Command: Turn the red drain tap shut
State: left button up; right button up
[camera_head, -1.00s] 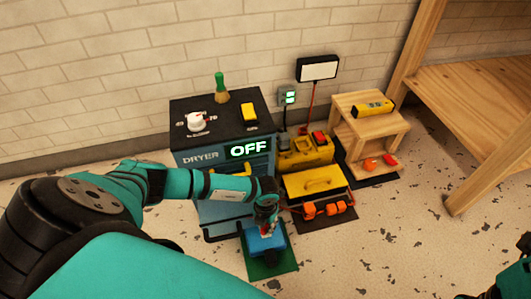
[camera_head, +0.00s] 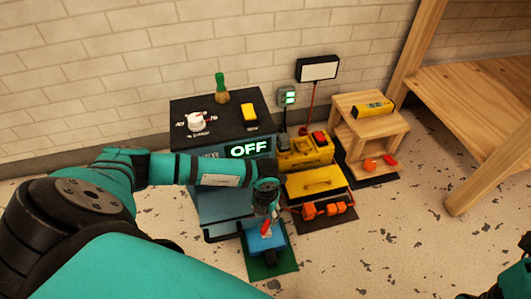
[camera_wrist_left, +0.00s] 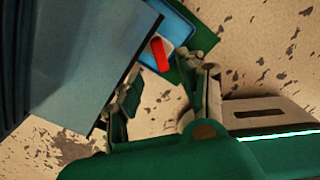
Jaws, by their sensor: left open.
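The red drain tap (camera_head: 265,228) is a small lever on top of a blue tank (camera_head: 257,246), which stands on a green mat (camera_head: 286,263) on the floor in front of the dryer. My left gripper (camera_head: 268,212) is open and empty, just above the tap. In the left wrist view, the tap lever (camera_wrist_left: 160,54) lies beyond the gap between the two fingers (camera_wrist_left: 165,85) and looks apart from them. The lever appears along a slant there. At the right edge of the head view, only a dark part of my right arm shows; its fingers cannot be made out.
The dryer (camera_head: 222,205), its display reading OFF, stands right behind the tank. A yellow toolbox (camera_head: 315,181) with orange rolls (camera_head: 325,209) is close on the right. A wooden step (camera_head: 370,133) stands farther right. Speckled floor is clear in front.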

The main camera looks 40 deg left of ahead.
pick_arm(q)
jog(key=shift+r, duration=2.2)
